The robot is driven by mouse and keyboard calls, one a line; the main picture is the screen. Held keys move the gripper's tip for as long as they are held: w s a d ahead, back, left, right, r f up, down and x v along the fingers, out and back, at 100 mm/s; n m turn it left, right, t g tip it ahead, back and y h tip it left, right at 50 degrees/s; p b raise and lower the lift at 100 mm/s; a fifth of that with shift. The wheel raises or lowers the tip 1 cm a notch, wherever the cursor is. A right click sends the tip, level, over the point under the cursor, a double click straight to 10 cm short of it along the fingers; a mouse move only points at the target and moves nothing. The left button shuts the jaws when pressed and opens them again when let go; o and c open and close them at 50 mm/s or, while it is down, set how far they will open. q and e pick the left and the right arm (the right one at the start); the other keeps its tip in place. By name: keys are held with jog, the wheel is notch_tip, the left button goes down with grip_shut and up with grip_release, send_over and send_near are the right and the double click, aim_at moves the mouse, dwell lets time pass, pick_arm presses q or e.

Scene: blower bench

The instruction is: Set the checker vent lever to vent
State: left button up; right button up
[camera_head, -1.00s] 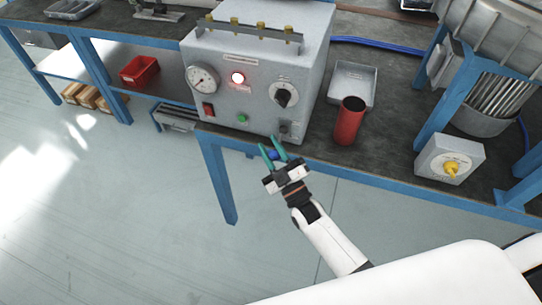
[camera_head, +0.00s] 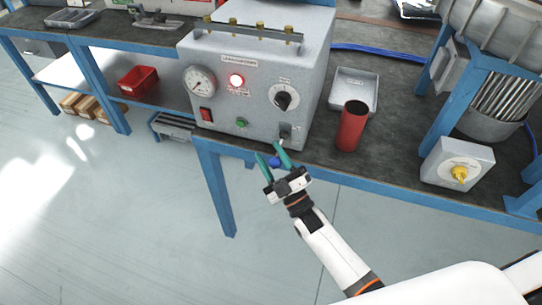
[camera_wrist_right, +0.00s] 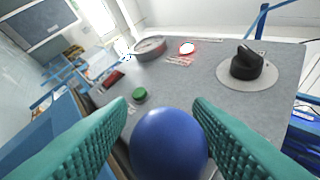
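The checker is a grey box (camera_head: 240,105) on the bench, with its front panel facing me. Its vent lever ends in a blue ball (camera_head: 275,162), low at the right of the panel and out past the bench edge. A small dark lever mount (camera_head: 286,131) sits above the ball. My right gripper (camera_head: 271,153) has green fingers, held apart around the ball. In the right wrist view the blue ball (camera_wrist_right: 168,143) lies between the two open fingers (camera_wrist_right: 160,108), with a gap at the left finger; contact at the right one is unclear. My left gripper is out of view.
The panel has a gauge (camera_head: 200,81), a lit red lamp (camera_head: 237,80), a black rotary knob (camera_head: 284,98), a green button (camera_head: 242,123) and a red switch (camera_head: 206,114). A red cylinder (camera_head: 352,126) and a grey tray (camera_head: 354,88) stand right of the box.

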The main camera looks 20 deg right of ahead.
jog(key=shift+r, duration=0.1)
jog(key=b+v, duration=0.1)
jog(key=v, duration=0.6)
jog(key=shift+s+d, duration=0.1)
jog(key=shift+s, duration=0.1)
dwell(0.4)
jog(key=s+d+f+m+g+h+p, duration=0.1)
jog(key=s+f+m+g+h, duration=0.15)
jog(key=f, duration=0.55)
jog(key=s+d+f+m+g+h+p, duration=0.15)
jog(key=f+g, duration=0.25)
jog(key=f, duration=0.4)
jog(key=s+f+m+g+h+p, duration=0.1)
jog(key=s+f+m+g, duration=0.15)
jog(key=f, duration=0.55)
jog(key=s+d+f+m+g+h+p, duration=0.1)
jog(key=s+f+g, duration=0.3)
jog(key=s, duration=0.6)
jog(key=s+d+f+m+g+h+p, duration=0.1)
jog(key=s+f+g, duration=0.3)
jog(key=s, duration=0.7)
jog(key=s+d+f+m+g+h+p, duration=0.1)
jog(key=s+d+f+m+g+p, duration=0.1)
jog(key=s+f, duration=0.6)
jog(key=shift+s+d+m+g, duration=0.2)
jog(key=shift+s+d+g, duration=0.05)
jog(key=shift+s+g, duration=0.45)
jog(key=shift+s+d+m+g, duration=0.15)
jog(key=shift+s+d+g, duration=0.05)
jog(key=shift+s+g, duration=0.45)
